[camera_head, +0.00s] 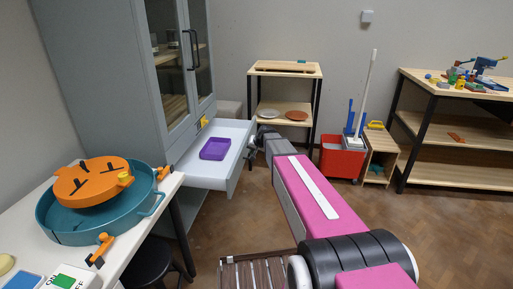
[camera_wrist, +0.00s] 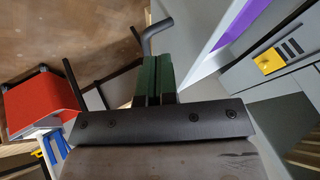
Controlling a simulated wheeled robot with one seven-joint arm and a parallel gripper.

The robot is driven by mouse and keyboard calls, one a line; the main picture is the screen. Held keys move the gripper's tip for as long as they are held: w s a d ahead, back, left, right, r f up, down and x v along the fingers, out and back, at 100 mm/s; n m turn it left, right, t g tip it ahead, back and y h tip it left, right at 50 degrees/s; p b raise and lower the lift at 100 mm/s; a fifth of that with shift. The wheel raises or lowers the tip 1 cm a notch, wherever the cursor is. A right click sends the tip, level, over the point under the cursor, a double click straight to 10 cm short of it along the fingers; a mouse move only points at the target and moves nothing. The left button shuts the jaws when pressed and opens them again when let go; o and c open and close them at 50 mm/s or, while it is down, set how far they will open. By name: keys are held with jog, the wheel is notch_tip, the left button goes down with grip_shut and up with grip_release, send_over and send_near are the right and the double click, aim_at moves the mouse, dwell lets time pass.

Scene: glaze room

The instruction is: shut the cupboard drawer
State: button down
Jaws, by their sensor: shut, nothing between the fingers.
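The grey cupboard (camera_head: 100,60) stands at the left in the head view. Its light grey drawer (camera_head: 205,183) is pulled well out and holds a purple tray (camera_head: 214,149). The drawer's dark bent handle (camera_wrist: 155,30) shows in the wrist view just beyond my fingertips. My gripper (camera_wrist: 156,62) has its green fingers together with nothing between them. They are close to the handle and the drawer front; I cannot tell whether they touch. In the head view my gripper is at the drawer's outer side, its fingertips too small to make out.
A white table with a teal and orange round device (camera_head: 92,195) is at the near left, a black stool (camera_head: 150,262) below it. A shelf rack (camera_head: 285,70), a red bucket (camera_head: 342,160) and a wooden workbench (camera_head: 455,135) stand behind. The floor at the right is clear.

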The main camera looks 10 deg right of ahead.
aim_at(242, 153)
jog(key=shift+w+a+r, duration=0.1)
jog(key=shift+w+a, duration=0.15)
jog(key=shift+a, duration=0.65)
jog(key=shift+w+a, duration=0.2)
jog(key=shift+a, duration=0.65)
jog(key=w+a, duration=0.3)
jog(key=a, duration=0.8)
jog(key=w+a, duration=0.4)
jog(key=a, duration=0.8)
jog(key=shift+w+a, duration=0.2)
jog(key=shift+w, duration=0.1)
jog(key=shift+s+d, duration=0.1)
jog(key=shift+d, duration=0.05)
